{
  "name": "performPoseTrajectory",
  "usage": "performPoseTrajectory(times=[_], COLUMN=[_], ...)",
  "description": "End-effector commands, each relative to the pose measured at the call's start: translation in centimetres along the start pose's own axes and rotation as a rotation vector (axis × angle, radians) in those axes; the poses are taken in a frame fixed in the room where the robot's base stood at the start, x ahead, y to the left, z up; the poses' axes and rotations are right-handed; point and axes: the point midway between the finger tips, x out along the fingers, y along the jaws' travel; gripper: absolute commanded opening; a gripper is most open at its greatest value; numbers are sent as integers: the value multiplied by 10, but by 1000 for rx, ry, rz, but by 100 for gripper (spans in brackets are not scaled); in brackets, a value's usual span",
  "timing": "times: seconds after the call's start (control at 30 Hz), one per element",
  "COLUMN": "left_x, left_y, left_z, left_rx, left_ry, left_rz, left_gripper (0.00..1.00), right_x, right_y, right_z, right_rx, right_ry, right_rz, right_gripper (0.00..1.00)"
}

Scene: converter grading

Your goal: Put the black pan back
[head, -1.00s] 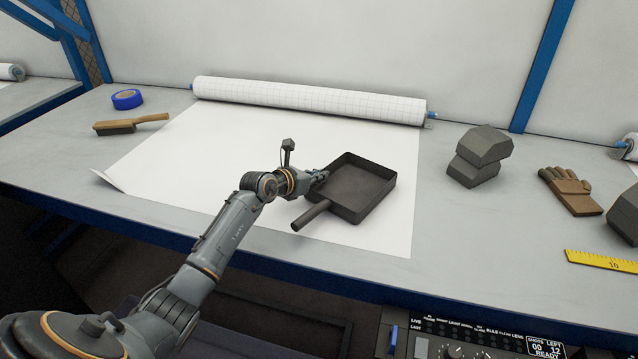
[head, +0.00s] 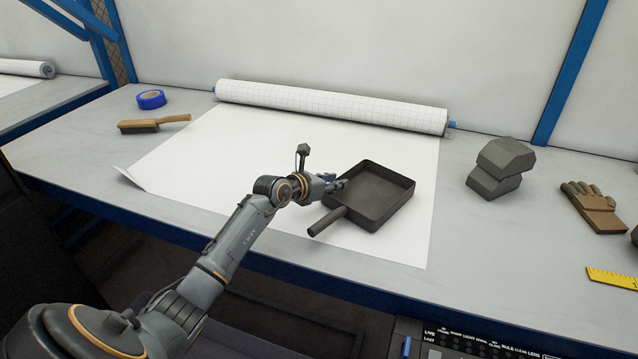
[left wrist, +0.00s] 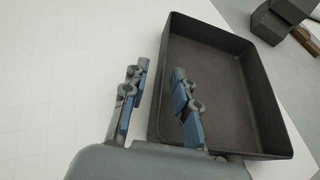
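The black pan (head: 372,198) is square with a short handle. It lies on the white paper sheet (head: 220,160), its handle pointing to the near left. It fills the right half of the left wrist view (left wrist: 225,90). My left gripper (head: 341,185) is at the pan's left rim. In the left wrist view its fingers (left wrist: 158,95) are apart, with the pan's left wall running between them. One finger is outside the pan and the other over its inside. I cannot tell whether either touches the wall. My right gripper is not in view.
A paper roll (head: 330,107) lies along the back. Stacked dark grey blocks (head: 500,168), a work glove (head: 594,208) and a yellow ruler (head: 612,277) are to the right. A brush (head: 150,125) and blue tape (head: 151,99) are at the left. The paper left of the pan is clear.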

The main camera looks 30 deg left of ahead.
Motion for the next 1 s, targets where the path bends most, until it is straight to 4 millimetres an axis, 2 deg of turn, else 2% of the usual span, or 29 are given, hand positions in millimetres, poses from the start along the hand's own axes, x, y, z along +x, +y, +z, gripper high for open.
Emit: performPoseTrajectory(times=[0.3, 0.5, 0.7, 1.0], left_x=[-63, -94, -106, -107], left_y=[0, 0, 0, 0], left_z=[-1, -1, 0, 0], left_rx=[5, 3, 2, 2], left_ry=[2, 1, 0, 0], left_rz=[0, -1, 0, 0], left_gripper=[28, 28, 28, 28], right_x=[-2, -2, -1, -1], right_y=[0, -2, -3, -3], right_z=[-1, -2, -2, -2], right_rx=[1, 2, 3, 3], right_ry=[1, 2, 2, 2], right_rz=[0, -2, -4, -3], right_gripper=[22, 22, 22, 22])
